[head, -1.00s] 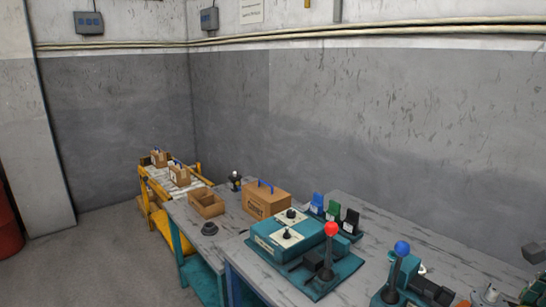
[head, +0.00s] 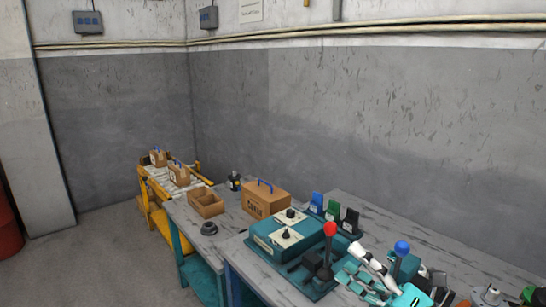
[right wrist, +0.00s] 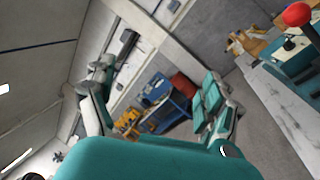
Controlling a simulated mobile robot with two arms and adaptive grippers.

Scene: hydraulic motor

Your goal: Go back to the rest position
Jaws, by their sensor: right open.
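My right gripper (head: 353,265) has its arm coming in at the lower right of the head view, over the front bench. Its teal and white fingers are spread, with nothing between them. In the right wrist view the open fingers (right wrist: 155,82) frame a distant blue cart and the floor. The red-knobbed lever (head: 330,229) stands just left of the gripper in the head view, and the blue-knobbed lever (head: 402,247) is partly hidden behind the gripper and arm. My left gripper is in no view.
A teal box (head: 262,236) with dark knobs sits on the grey bench. A cardboard box (head: 264,203), an open carton (head: 206,203) and a dark ring (head: 209,229) lie further left. A yellow table (head: 150,186) stands behind.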

